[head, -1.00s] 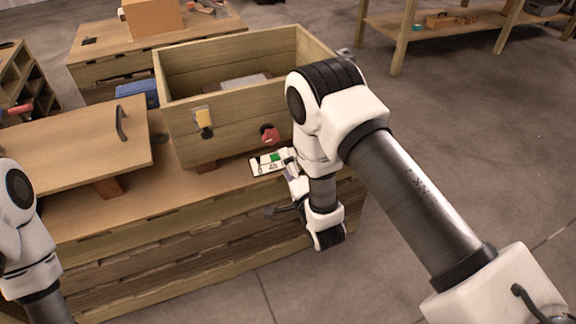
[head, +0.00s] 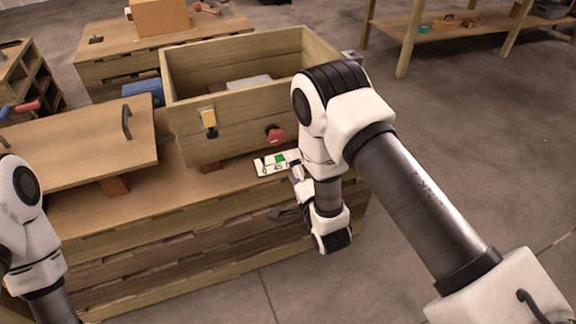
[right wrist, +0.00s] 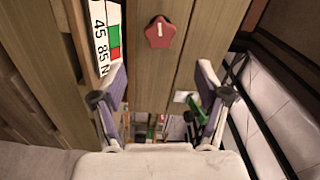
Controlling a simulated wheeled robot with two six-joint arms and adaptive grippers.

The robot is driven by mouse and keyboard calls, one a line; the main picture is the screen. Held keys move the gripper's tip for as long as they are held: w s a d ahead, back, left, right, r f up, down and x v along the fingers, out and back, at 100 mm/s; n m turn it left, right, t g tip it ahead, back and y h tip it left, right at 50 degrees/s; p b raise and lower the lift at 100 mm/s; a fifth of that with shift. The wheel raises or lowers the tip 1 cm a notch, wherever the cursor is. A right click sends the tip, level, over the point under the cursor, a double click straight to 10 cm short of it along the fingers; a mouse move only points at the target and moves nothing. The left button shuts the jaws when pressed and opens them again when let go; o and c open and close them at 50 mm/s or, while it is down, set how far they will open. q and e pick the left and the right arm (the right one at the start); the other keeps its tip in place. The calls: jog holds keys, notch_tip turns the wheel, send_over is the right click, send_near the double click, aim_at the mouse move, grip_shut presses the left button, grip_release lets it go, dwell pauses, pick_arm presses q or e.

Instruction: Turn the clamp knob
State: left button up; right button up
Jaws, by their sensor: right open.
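The clamp knob is a red lobed knob (head: 275,135) on the front wall of the wooden box (head: 240,132), toward its right end. It also shows in the right wrist view as a red knob with a pale mark (right wrist: 160,32). My right gripper (right wrist: 162,75) is open, with a finger on each side of the picture and the knob beyond and between them, apart from both. In the head view my right wrist is just in front of the box, below and right of the knob, and its fingers are mostly hidden. My left arm shows at the left edge; its gripper is out of view.
A white label card with a green patch (head: 277,163) lies below the knob. A wooden lid with a dark handle (head: 85,140) lies left of the box. Open floor is to the right.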

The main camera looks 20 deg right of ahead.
aim_at(278, 140)
jog(key=w+n+b, duration=0.5)
jog(key=w+n, duration=0.1)
jog(key=n, duration=0.1)
jog(key=w+n+b, duration=0.5)
jog(key=w+n, duration=0.1)
jog(key=n, duration=0.1)
jog(key=shift+w+a, duration=0.15)
jog(key=c, duration=1.2)
